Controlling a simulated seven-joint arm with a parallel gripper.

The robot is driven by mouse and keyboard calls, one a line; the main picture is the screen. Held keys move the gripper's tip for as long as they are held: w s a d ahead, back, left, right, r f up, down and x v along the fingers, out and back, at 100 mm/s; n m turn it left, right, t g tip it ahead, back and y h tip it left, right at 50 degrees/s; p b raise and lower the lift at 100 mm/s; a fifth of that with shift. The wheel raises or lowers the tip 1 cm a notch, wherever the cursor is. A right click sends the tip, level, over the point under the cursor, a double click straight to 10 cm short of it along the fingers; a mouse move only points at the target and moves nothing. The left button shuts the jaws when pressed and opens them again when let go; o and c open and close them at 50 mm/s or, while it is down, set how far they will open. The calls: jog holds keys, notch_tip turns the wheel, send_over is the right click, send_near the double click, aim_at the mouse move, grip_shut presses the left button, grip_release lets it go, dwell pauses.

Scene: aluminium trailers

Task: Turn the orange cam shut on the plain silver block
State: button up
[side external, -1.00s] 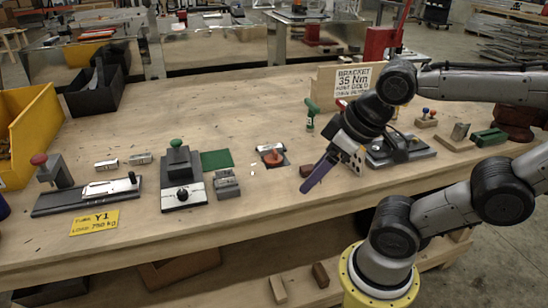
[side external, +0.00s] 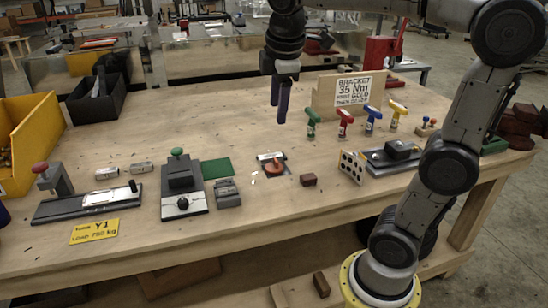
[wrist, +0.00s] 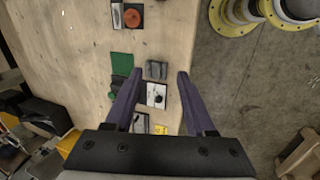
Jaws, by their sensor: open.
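The orange cam (side external: 274,169) sits on a dark plate near the middle of the table, against the plain silver block (side external: 268,156). I cannot tell how far the cam is turned. In the wrist view the cam (wrist: 132,17) and the silver block (wrist: 117,16) show near the top edge, beyond and left of my fingertips. My gripper (side external: 279,112) points down with its purple fingers well above the table, apart from the cam. The wrist view shows its fingers (wrist: 160,73) spread and empty.
A green mat (side external: 216,167), a grey grooved block (side external: 227,192) and a black fixture with a green knob (side external: 180,180) stand left of the cam. A brown block (side external: 308,180) and a perforated plate (side external: 352,166) are right. Several coloured T-handles stand before the sign (side external: 353,90).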

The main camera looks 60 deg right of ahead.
jog(key=w+d+f+n+g, duration=0.1)
jog(key=w+d+f+g, duration=0.25)
jog(key=w+d, duration=0.55)
jog(key=g, duration=0.2)
send_over(276, 160)
jog(key=w+a, duration=0.4)
notch_tip(276, 160, down, 11)
jog(key=x, duration=1.3)
jog(key=shift+s+d, duration=0.1)
jog(key=shift+d, duration=0.15)
grip_shut()
